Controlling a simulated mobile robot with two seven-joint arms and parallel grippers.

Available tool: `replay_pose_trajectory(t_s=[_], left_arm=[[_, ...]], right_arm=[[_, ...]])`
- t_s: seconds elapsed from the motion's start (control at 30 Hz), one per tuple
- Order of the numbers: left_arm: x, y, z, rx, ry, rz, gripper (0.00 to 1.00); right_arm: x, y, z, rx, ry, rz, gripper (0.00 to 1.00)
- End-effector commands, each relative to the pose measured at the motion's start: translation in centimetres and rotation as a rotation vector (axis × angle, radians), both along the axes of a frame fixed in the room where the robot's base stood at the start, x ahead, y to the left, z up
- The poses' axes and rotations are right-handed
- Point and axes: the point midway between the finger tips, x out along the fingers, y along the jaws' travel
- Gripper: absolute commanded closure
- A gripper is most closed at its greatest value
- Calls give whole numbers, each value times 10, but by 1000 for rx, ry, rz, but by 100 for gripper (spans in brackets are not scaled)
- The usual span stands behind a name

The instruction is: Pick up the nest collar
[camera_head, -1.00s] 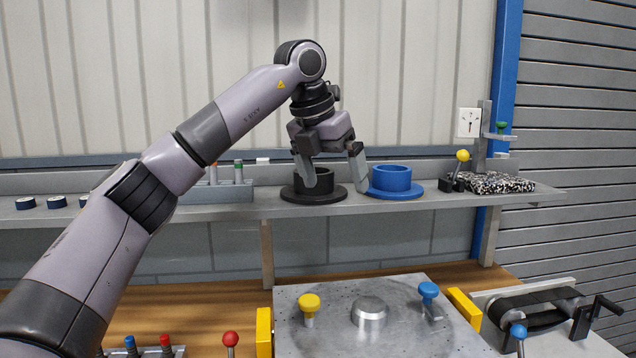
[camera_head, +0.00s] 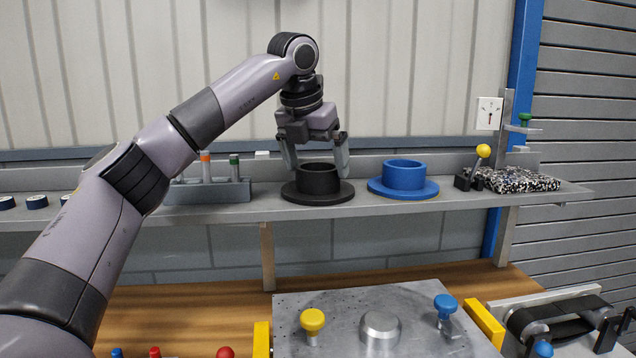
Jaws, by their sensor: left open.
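Two flanged collars stand on the grey shelf, a black one (camera_head: 318,190) and a blue one (camera_head: 403,180) to its right. The frame does not tell which is the nest collar. My left gripper (camera_head: 317,168) is open and points down at the black collar. Its fingers show on the left and right of the collar's raised ring, above the wide flange. I cannot tell whether they touch it. Nothing is held. My right gripper is not in view.
Left of the black collar, a grey rack (camera_head: 208,191) holds upright pegs with coloured tops. A yellow-knobbed lever (camera_head: 478,165) and a speckled block (camera_head: 515,180) sit at the shelf's right. Below is a metal plate (camera_head: 350,305) with yellow and blue knobs.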

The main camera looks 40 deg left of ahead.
Motion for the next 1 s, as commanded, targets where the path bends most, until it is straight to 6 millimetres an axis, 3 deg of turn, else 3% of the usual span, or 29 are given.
replay_pose_trajectory(t_s=[0.17,0.4,0.43,0.57,0.6,0.87,1.0], left_arm=[[8,2,-19,0,1,0,0],[9,2,-21,-1,0,0,0],[9,2,-21,-1,0,0,3],[9,2,-21,-1,0,0,46],[9,2,-21,-1,-1,0,50],[9,2,-17,0,-4,-2,50],[9,2,0,-2,-8,-2,50]], right_arm=[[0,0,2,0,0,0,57],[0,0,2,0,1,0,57],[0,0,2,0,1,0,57],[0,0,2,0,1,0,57],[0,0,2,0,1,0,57],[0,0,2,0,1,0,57],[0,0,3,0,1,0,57]])
